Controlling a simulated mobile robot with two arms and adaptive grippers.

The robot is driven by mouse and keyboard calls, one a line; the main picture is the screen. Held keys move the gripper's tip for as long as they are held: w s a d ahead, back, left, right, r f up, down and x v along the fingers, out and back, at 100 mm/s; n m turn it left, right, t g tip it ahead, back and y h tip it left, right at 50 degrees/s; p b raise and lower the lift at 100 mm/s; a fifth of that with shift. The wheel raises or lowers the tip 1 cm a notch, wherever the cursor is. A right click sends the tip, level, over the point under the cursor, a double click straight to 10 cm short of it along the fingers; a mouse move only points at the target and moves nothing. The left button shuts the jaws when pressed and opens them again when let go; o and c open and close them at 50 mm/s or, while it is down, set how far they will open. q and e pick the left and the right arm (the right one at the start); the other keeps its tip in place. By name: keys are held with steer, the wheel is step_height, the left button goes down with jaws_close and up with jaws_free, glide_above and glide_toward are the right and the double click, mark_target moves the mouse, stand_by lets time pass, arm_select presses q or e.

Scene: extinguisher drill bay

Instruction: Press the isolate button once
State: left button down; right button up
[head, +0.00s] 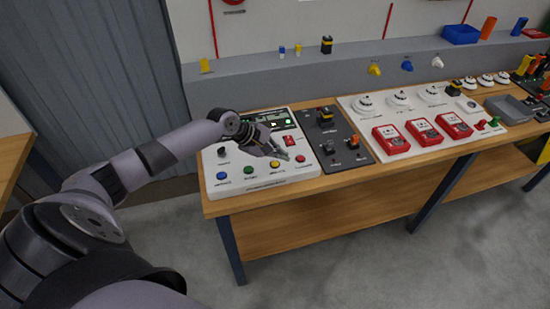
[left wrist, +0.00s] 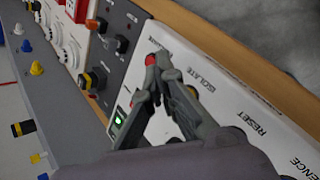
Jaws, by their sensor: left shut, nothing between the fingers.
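The isolate button is the yellow button (head: 275,165) on the front row of the white control panel (head: 240,178), between a green and a red button. In the left wrist view its ISOLATE label (left wrist: 205,78) is readable, but the button is mostly hidden behind the fingers. My left gripper (head: 284,157) is shut and empty, with its fingertips low over the panel, just behind and right of the yellow button. In the left wrist view the gripper (left wrist: 157,62) has its tips close to the red button (left wrist: 151,59). I cannot tell whether the fingers touch the panel. My right gripper is not in view.
The green button (head: 248,170) and blue button (head: 222,175) sit left of the yellow one. A black knob (head: 222,151) and a lit display (head: 279,120) are farther back. A dark panel (head: 340,140) and red call points (head: 391,139) stand to the right on the bench.

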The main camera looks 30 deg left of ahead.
arm_select(q)
steer(key=a+r, duration=0.1)
steer(key=w+a+r+n, duration=0.2)
steer(key=r, duration=0.1)
steer(key=shift+a+r+t, duration=0.1)
steer(key=shift+t, duration=0.3)
steer(key=shift+f, duration=0.2)
steer(key=b, duration=0.8)
glide_above(275, 166)
step_height(275, 166, down, 6)
steer(key=shift+w+f, duration=0.15)
steer(key=shift+f+b, duration=0.35)
steer(key=shift+f, duration=0.75)
steer(key=shift+f, duration=0.2)
